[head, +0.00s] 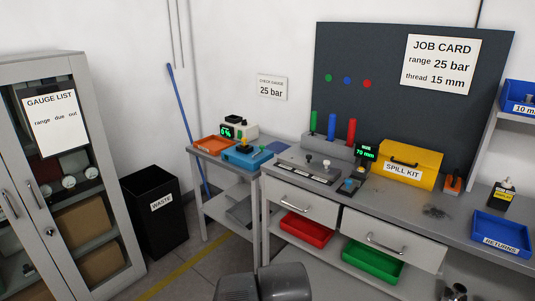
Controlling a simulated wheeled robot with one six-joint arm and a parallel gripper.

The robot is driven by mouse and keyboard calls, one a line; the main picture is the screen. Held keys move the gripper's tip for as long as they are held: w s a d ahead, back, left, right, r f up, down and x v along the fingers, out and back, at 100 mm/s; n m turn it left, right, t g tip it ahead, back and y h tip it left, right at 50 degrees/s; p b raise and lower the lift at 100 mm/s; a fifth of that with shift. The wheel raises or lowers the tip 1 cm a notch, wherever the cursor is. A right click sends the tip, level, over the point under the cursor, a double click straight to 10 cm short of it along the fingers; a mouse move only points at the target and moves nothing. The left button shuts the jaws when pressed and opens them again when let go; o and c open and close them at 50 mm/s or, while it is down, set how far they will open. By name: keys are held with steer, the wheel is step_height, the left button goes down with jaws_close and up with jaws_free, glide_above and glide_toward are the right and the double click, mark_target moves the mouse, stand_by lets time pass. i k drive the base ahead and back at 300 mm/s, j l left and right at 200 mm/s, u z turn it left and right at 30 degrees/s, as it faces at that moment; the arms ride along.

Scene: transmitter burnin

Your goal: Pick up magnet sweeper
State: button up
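No thing in view is labelled as a magnet sweeper. A small orange block with a dark upright grip (453,181) stands on the grey workbench (410,201), right of the yellow spill kit; it may be the magnet sweeper, but it is too small to be sure. A dark patch of what look like filings (436,211) lies on the bench in front of it. A long blue pole (187,125) leans in the corner at the left, its lower end hidden behind the side table. A grey part of my arm shows at the bottom edge; my gripper's fingers are not in view.
The yellow spill kit (408,160), a blue returns tray (502,234) and a small dark labelled bottle (502,194) flank the orange block. A side table (226,169), black waste bin (157,215) and gauge cabinet (110,190) stand left. Floor shows between cabinet and bench.

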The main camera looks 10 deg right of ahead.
mark_target(453, 183)
steer(key=z, duration=1.75)
